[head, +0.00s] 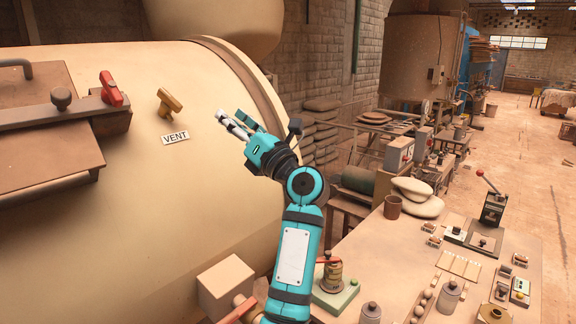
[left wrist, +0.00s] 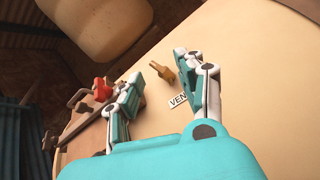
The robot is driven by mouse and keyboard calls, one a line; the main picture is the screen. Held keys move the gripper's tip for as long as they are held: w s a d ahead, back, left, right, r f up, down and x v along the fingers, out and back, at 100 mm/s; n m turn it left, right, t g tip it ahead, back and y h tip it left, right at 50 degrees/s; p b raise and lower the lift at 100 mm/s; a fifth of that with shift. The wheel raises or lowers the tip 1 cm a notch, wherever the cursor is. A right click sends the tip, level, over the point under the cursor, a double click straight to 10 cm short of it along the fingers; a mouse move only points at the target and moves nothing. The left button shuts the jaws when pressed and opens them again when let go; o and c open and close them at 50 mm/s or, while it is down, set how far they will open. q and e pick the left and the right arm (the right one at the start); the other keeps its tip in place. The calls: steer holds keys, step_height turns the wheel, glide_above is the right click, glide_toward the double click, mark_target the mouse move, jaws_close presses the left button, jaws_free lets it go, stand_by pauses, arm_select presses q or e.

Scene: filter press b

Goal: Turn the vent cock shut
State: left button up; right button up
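The vent cock (head: 169,103) is a small brass-yellow handle on the cream curved tank, just above a white VENT label (head: 175,137). Its handle slants in the head view. My left gripper (head: 231,119) is to the right of the cock, apart from it, with its fingers pointing up and left. The gripper is open and empty. My right gripper is not in view.
A red handle (head: 111,88) sits on a brown bar (head: 60,113) left of the cock. The cream tank (head: 120,220) fills the left side. A bench (head: 400,270) with jars, tools and a lever box (head: 487,215) stands at the right. The tank face around the cock is clear.

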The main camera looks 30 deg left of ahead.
arm_select(q)
steer(key=w+d+f+m+t+h, duration=0.2)
steer(key=w+d+f+m+t, duration=0.1)
steer(key=m, duration=0.5)
steer(key=w+d+f+m+t+h, duration=0.2)
steer(key=d+f+m+t, duration=0.3)
steer(key=m+t, duration=0.4)
steer(key=shift+w+d+f+t, duration=0.2)
steer(key=shift+w+f+t, duration=0.55)
steer(key=shift+f+t, duration=0.1)
steer(key=shift+a, duration=0.1)
